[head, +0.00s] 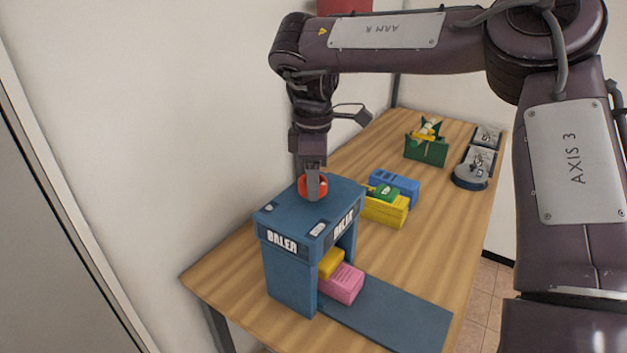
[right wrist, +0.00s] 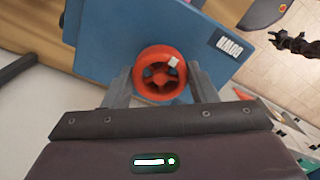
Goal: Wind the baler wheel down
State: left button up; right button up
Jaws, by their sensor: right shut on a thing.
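The blue baler (head: 283,270) stands on the wooden table near its left end, with "BALER" labels on its top edge. A red wheel (head: 304,187) sits on top of it. My right gripper (head: 312,194) points down at the wheel and is shut on it. In the right wrist view the red wheel (right wrist: 160,73), with a white mark on its rim, sits between the two fingers (right wrist: 160,90). A yellow block (head: 330,262) and a pink block (head: 342,284) lie in the baler's opening. My left gripper is not in view.
A blue board (head: 390,318) extends from the baler toward the table's front edge. Behind the baler are yellow (head: 385,210) and blue (head: 400,184) boxes, a green box (head: 425,151) and grey trays (head: 480,160). The wall is close on the left.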

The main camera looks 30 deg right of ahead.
jog(key=m+b, duration=0.1)
jog(key=m, duration=0.3)
jog(key=shift+w, duration=0.1)
jog(key=shift+r+m+b, duration=0.1)
jog(key=shift+m+b, duration=0.4)
jog(key=shift+m, duration=1.7)
jog(key=o, duration=1)
notch_tip(320, 180, up, 8)
jog(key=p, duration=0.7)
